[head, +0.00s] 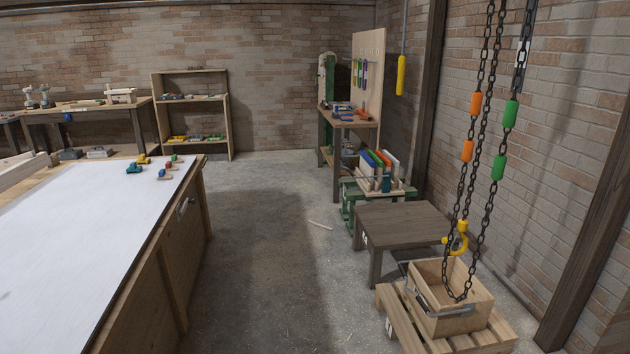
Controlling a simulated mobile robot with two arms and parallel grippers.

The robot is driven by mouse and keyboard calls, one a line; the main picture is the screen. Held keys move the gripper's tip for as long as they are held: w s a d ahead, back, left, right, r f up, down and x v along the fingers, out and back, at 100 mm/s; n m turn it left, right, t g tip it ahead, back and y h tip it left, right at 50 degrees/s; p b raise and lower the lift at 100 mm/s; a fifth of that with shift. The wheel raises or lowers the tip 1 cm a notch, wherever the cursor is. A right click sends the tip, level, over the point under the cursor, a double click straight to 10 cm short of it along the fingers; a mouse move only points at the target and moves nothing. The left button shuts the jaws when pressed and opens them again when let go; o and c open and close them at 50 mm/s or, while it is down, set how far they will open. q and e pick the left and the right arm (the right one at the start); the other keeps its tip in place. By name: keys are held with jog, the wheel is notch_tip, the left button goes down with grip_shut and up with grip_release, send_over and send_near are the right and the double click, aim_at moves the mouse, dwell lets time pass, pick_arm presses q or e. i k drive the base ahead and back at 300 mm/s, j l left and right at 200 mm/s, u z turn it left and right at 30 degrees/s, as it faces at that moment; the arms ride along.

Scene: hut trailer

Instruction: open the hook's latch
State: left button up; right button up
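A yellow hook (459,239) hangs at the right, just above and behind a wooden crate. It hangs among dark chains (476,190) that come down from above the picture and carry orange and green sleeves. The hook's latch is too small to make out, so I cannot tell whether it is open or shut. Neither of my grippers shows in the head view.
The open crate (467,323) stands on a slatted pallet (398,316); a chain loop hangs down into it. A low wooden table (402,224) is behind. A white-topped workbench (75,255) fills the left. The concrete floor (262,235) between is mostly clear.

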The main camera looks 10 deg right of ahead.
aim_at(444, 240)
jog(key=i+z, duration=0.15)
jog(key=i, duration=0.9)
jog(key=i+j+z, duration=0.15)
jog(key=i, duration=0.9)
